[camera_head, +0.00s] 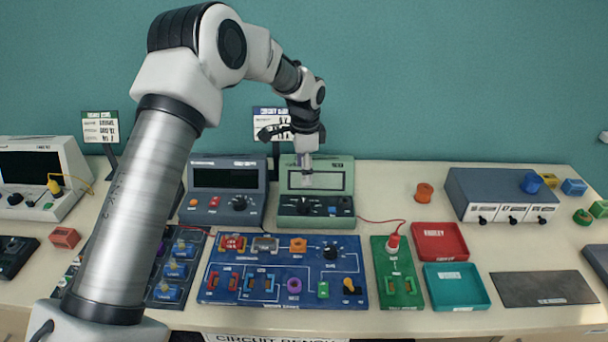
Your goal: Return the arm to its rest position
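My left arm (140,210) comes in from the lower left, rises high and bends over toward the back of the table. My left gripper (306,178) points down in front of the green meter box (317,205), overlapping its display. Its fingertips are small and close together in the picture. I cannot tell whether they are open or shut, or whether they touch the box. No object shows clearly between them. My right gripper is not in view.
A blue circuit board (215,292) and a green board (389,250) lie in front. A red tray (465,255), teal tray (484,300) and dark mat (545,302) are to the right. A grey drawer unit (470,185) stands behind. Clear table surrounds the orange spool (424,193).

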